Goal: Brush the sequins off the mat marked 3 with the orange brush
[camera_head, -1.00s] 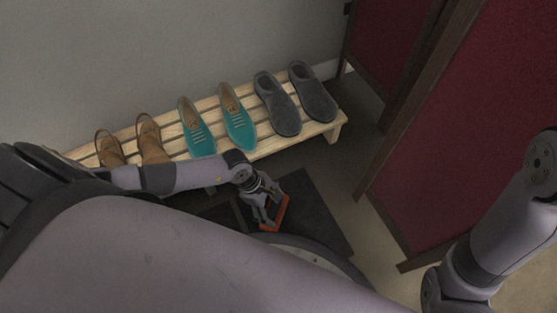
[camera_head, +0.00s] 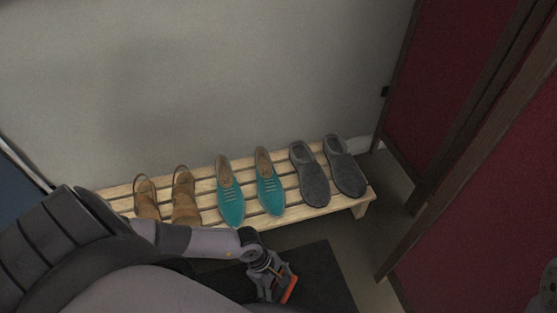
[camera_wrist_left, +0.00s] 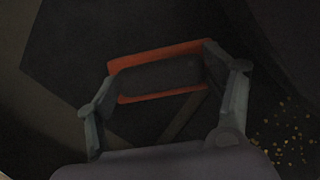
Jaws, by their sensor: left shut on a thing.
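The orange brush (camera_head: 290,289) is in my left gripper (camera_head: 277,282), low in the head view above a dark mat (camera_head: 328,270). In the left wrist view, the brush (camera_wrist_left: 150,57) shows orange edges around a dark middle. The fingers of my left gripper (camera_wrist_left: 162,78) are shut on it, one at each end. Small gold sequins (camera_wrist_left: 288,138) lie scattered on the dark surface at the right of the wrist view. No number can be read on the mat, and I cannot tell whether the brush touches it. My right gripper is out of view.
A slatted wooden rack (camera_head: 362,203) stands against the wall behind the mat. It holds tan shoes (camera_head: 185,203), teal shoes (camera_head: 270,190) and grey slippers (camera_head: 345,175). A dark red folding screen (camera_head: 480,210) stands at the right, with a strip of bare floor beside the mat.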

